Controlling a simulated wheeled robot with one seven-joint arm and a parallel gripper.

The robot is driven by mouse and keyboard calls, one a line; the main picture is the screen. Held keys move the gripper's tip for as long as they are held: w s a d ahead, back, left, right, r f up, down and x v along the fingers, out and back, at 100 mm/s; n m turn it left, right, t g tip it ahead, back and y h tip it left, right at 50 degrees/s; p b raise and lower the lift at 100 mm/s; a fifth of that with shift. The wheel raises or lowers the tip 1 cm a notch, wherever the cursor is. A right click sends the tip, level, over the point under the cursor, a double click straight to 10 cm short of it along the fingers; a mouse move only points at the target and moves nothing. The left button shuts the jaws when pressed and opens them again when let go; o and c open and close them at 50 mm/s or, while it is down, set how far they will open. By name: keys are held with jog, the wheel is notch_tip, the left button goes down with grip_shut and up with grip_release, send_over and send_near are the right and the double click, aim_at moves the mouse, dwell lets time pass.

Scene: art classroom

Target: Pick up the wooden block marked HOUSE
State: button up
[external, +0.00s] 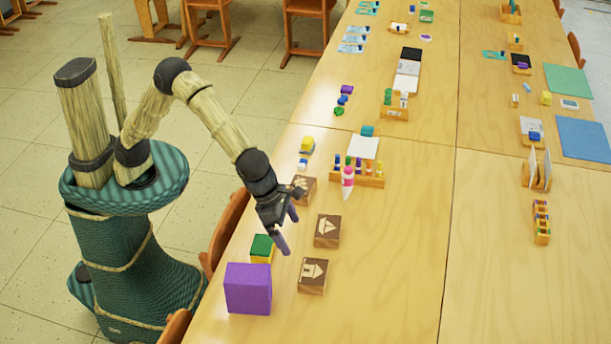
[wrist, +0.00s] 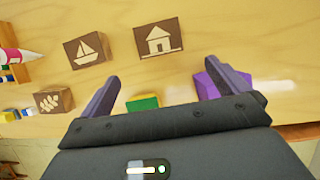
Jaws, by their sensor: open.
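The wooden block with a house picture (external: 312,276) lies on the table near the front, right of the purple block. It also shows in the wrist view (wrist: 159,39), upper middle, beyond my fingertips. A block with a sailboat picture (external: 327,231) sits behind it, and it shows left of the house block in the wrist view (wrist: 88,50). A third block with a leaf-like picture (external: 304,188) stands farther back. My gripper (external: 289,232) is open and empty above the table, apart from the house block. Its two fingers (wrist: 160,92) are spread wide in the wrist view.
A purple block (external: 248,288) and a green-and-yellow block (external: 262,248) stand near the left table edge. The table right of the house block is clear.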

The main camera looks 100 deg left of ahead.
jog(key=b, duration=0.1)
send_over(314, 271)
jog(key=s, duration=0.3)
jog(key=f, duration=0.9)
jog(key=shift+w+d+f, duration=0.15)
jog(key=shift+d+f, duration=0.1)
jog(key=shift+f, duration=0.1)
jog(key=shift+w+f, duration=0.15)
jog(key=shift+f, duration=0.1)
jog(key=b+x, duration=0.1)
jog(key=x, duration=0.4)
jog(key=shift+w+a, duration=0.15)
jog(key=shift+w, duration=0.05)
jog(key=shift+c, duration=0.2)
jog(key=c, duration=0.8)
notch_tip(314, 271, up, 10)
jog(key=shift+p, duration=0.8)
